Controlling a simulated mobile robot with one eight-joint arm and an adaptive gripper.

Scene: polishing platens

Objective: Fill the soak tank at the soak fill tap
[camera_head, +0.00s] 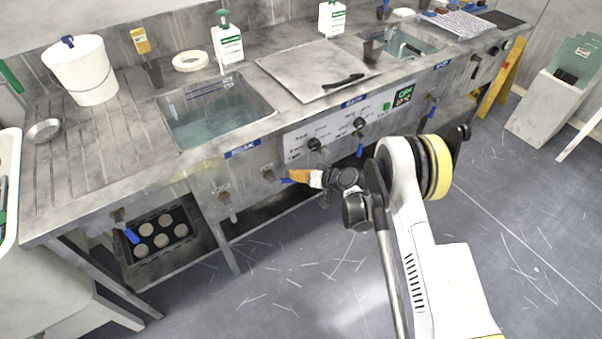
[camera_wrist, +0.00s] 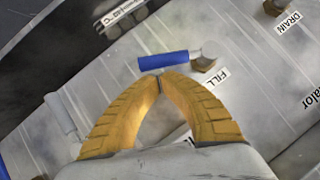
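A sunken tank (camera_head: 213,112) with bluish water sits in the left part of the metal bench; its small blue label (camera_head: 243,148) is too small to read surely. A tap with a blue lever (camera_wrist: 170,61) stands beside a FILL label (camera_wrist: 215,78) in the wrist view. The lever lies across the view just beyond my fingertips; I cannot tell if they touch it. My gripper (camera_wrist: 159,82) has yellow-orange fingers with tips together and nothing seen between them. In the head view my gripper (camera_head: 288,176) is at the bench front, right of the tank's lower taps.
A DRAIN label (camera_wrist: 288,22) and its tap lie at the upper right in the wrist view. Another tank (camera_head: 405,42) is farther right. A white bucket (camera_head: 82,72) and a green-labelled bottle (camera_head: 228,45) stand on the bench. The floor before the bench is clear.

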